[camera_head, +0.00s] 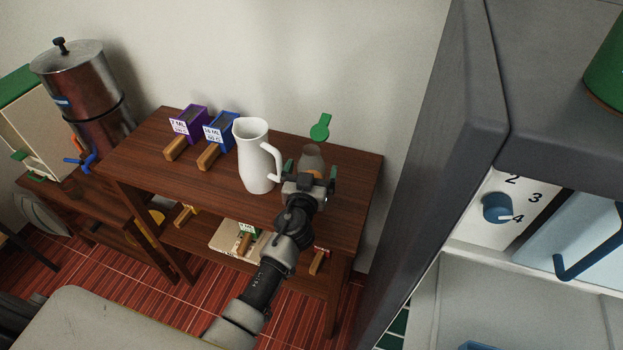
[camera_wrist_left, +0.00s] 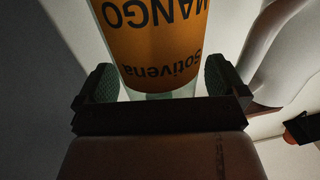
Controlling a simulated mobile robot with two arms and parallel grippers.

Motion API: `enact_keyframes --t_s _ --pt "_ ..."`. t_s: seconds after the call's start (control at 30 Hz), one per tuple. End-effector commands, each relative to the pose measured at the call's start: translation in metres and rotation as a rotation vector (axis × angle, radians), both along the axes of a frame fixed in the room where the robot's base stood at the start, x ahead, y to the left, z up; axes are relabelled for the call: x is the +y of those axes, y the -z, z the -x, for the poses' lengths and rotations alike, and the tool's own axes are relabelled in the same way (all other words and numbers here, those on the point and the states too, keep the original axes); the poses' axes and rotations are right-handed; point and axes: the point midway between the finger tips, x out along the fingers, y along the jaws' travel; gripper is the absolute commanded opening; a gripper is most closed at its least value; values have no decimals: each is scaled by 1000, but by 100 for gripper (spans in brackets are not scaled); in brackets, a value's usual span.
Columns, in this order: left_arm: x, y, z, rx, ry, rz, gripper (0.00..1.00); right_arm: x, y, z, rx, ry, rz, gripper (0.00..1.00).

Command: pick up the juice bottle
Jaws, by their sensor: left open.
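The juice bottle (camera_wrist_left: 152,40) fills the upper middle of the left wrist view, with an orange label reading "MANGO" and "Sotivena" upside down. In the head view its clear upper part (camera_head: 312,160) shows on the wooden table, with the rest mostly hidden by my gripper. My left gripper (camera_head: 310,172) is open at the bottle, one green-padded finger on either side. In the left wrist view the gripper (camera_wrist_left: 160,82) has its fingers around the lower label, with a gap visible at the left finger. My right gripper is not in view.
A white pitcher (camera_head: 255,160) stands close left of the bottle. Purple (camera_head: 190,122) and blue (camera_head: 221,130) boxes with wooden handles stand farther left. A green paddle-shaped piece (camera_head: 320,127) shows behind the bottle. A dark appliance (camera_head: 440,130) rises at right.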

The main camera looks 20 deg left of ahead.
Motion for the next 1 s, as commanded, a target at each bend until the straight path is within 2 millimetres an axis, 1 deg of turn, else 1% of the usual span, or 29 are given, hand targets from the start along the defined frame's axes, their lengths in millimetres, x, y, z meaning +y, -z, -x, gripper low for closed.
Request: enact_keyframes --t_s 0.23,0.27,0.6,0.7,1.0 --pt "0 1 -2 1 0 0 100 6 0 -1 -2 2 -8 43" --pt "0 1 -2 1 0 0 97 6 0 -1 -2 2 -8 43" --pt "0 1 -2 1 0 0 45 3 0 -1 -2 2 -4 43" --pt "0 -1 -2 -2 0 1 32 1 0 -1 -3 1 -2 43" --pt "0 -3 -3 -2 0 1 32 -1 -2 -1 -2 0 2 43"
